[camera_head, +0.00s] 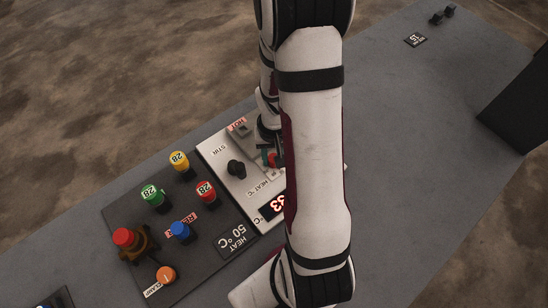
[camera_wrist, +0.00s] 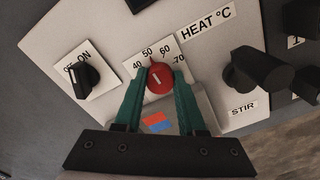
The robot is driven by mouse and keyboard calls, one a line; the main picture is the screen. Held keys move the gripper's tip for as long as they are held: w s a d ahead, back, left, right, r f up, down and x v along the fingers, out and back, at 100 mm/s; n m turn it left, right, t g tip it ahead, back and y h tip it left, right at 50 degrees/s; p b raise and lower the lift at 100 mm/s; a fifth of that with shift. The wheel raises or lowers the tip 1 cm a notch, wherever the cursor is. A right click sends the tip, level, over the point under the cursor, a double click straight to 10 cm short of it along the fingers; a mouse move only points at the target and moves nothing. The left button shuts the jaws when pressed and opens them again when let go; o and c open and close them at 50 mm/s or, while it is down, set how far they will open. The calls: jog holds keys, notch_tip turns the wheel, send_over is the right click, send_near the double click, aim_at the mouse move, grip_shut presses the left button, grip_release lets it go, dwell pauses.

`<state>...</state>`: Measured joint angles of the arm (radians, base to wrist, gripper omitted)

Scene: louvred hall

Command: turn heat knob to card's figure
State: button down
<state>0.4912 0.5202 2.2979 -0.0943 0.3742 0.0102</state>
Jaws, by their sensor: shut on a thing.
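The red heat knob (camera_wrist: 159,78) sits on the pale panel (camera_wrist: 110,30), below the HEAT °C label (camera_wrist: 206,22). The scale around it shows 40, 50, 60 and 70. The knob's narrow tip points close to the 50. My gripper (camera_wrist: 159,84) has its green fingers shut on the knob from both sides. In the head view my gripper (camera_head: 266,157) is partly hidden behind my arm. The dark card (camera_head: 238,238) reads HEAT 50 °C. The red-digit display (camera_head: 272,207) seems to read 33, partly covered by my arm.
A black STIR knob (camera_wrist: 262,72) stands right of the heat knob in the wrist view, and a black ON switch (camera_wrist: 84,79) left. In the head view, a dark board (camera_head: 190,262) holds several coloured caps. The bench's upper right (camera_head: 400,90) is mostly clear.

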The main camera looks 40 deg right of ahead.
jog(key=shift+c, duration=2.1)
grip_release()
jog(key=shift+r, duration=0.1)
notch_tip(320, 180, up, 7)
jog(key=shift+f, duration=0.1)
notch_tip(320, 180, up, 16)
